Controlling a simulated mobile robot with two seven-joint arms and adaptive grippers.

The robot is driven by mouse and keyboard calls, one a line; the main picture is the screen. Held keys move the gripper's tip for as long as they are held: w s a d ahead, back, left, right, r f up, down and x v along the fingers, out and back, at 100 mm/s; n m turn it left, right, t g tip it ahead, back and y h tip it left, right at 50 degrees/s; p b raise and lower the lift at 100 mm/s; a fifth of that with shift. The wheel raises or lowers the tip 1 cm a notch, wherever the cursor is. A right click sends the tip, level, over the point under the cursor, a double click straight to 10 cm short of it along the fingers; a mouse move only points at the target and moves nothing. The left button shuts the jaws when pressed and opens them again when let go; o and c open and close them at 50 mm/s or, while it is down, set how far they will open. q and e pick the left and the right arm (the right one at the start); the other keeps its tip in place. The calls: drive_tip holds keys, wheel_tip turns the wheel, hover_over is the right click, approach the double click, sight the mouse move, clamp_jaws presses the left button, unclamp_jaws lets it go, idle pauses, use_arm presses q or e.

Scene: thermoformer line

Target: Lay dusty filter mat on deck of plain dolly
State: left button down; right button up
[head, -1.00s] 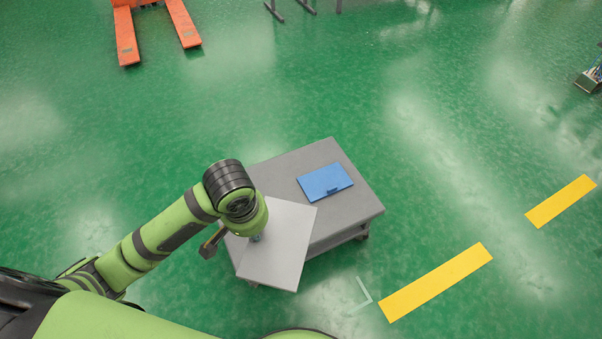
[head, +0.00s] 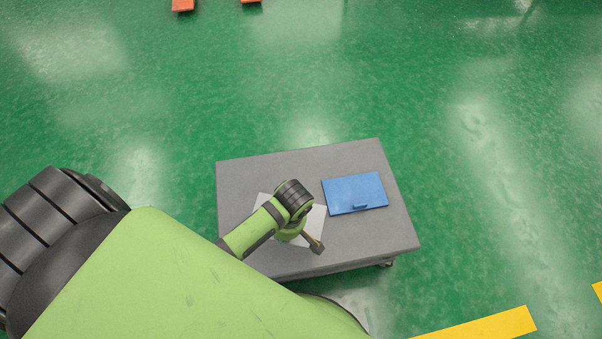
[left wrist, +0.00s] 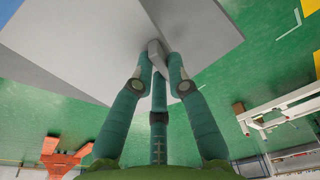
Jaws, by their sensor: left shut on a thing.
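The filter mat, a light grey flat sheet (head: 318,226), shows in the head view partly under my left wrist, over the left half of the dolly's grey deck (head: 260,172). Whether it touches the deck cannot be told from above. In the left wrist view the mat (left wrist: 80,30) spreads across the top of the picture. My right gripper is not in view.
A blue flat panel with a small handle (head: 355,192) lies on the right half of the deck. Green floor around the dolly is open. A yellow floor stripe (head: 480,325) lies at lower right, and orange forks (head: 182,5) stand at the top edge.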

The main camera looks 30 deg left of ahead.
use_arm(q)
drive_tip(key=a+f, duration=0.1)
drive_tip(key=a, duration=0.1)
drive_tip(key=w+a+f+b, duration=0.1)
drive_tip(key=a, duration=0.1)
drive_tip(key=w+a+f+b, duration=0.1)
drive_tip(key=f, duration=0.1)
drive_tip(key=shift+a, duration=0.4)
drive_tip(key=a+f, duration=0.1)
drive_tip(key=w+a+f+b, duration=0.1)
drive_tip(key=a, duration=0.1)
drive_tip(key=a+f, duration=0.1)
drive_tip(key=a, duration=0.1)
drive_tip(key=shift+w+b, duration=0.3)
drive_tip(key=shift+w, duration=0.1)
drive_tip(key=shift+a+f, duration=0.2)
wheel_tip(320, 180, down, 3)
drive_tip(key=shift+f+b, duration=0.1)
drive_tip(key=shift+b, duration=0.8)
drive_tip(key=shift+f, duration=0.25)
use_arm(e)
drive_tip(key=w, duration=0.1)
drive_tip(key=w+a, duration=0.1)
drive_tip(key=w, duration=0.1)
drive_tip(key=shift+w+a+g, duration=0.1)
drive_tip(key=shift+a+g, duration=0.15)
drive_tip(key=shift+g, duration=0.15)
